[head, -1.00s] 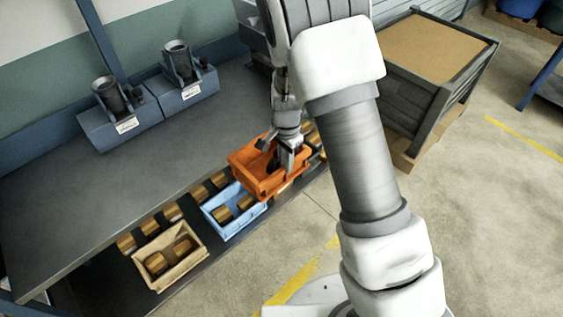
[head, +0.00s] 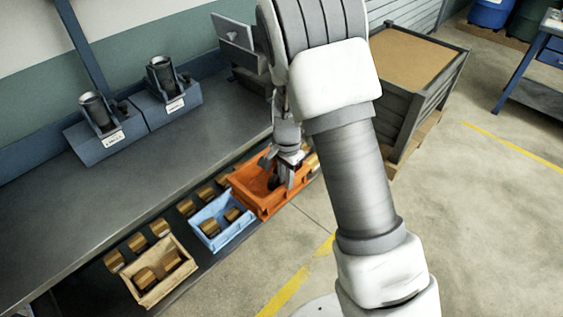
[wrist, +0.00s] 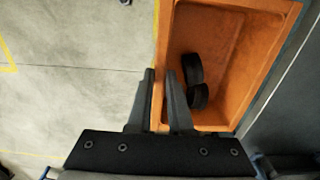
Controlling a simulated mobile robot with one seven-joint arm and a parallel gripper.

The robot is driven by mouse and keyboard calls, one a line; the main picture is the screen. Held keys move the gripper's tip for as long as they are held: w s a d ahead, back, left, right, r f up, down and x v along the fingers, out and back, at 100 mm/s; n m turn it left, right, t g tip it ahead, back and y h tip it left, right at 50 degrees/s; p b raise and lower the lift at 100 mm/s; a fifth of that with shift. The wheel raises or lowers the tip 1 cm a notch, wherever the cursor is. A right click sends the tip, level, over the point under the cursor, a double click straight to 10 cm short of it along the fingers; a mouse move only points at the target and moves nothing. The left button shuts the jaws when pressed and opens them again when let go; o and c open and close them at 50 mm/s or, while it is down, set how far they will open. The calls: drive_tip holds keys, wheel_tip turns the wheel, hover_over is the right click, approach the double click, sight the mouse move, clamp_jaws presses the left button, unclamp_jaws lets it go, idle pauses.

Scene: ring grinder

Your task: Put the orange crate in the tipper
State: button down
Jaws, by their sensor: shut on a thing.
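The orange crate (head: 253,194) is at the right end of the row of crates along the workbench's front side. In the wrist view the orange crate (wrist: 246,64) shows dark round parts (wrist: 194,80) inside it. My gripper (head: 290,170) is over the crate in the head view. In the wrist view my gripper (wrist: 160,82) has one finger outside and one inside the crate's wall, shut on that wall. I cannot make out the tipper for certain; part of the bench is hidden behind my arm.
A blue crate (head: 206,241) and a tan crate (head: 187,287), each with brass-coloured parts, stand left of the orange crate. Two blue-grey fixtures (head: 103,142) stand on the workbench (head: 130,190). A large grey bin (head: 425,105) stands at right. The floor at right is open.

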drive_tip(key=shift+d+r, duration=0.1)
drive_tip(key=s+d+r+n, duration=0.3)
drive_tip(key=d+r+n, duration=0.1)
drive_tip(key=d+n, duration=0.3)
drive_tip(key=shift+s+d+n, duration=0.2)
drive_tip(key=shift+d+n, duration=0.1)
drive_tip(key=shift+n, duration=1.1)
drive_tip(key=shift+r, duration=0.1)
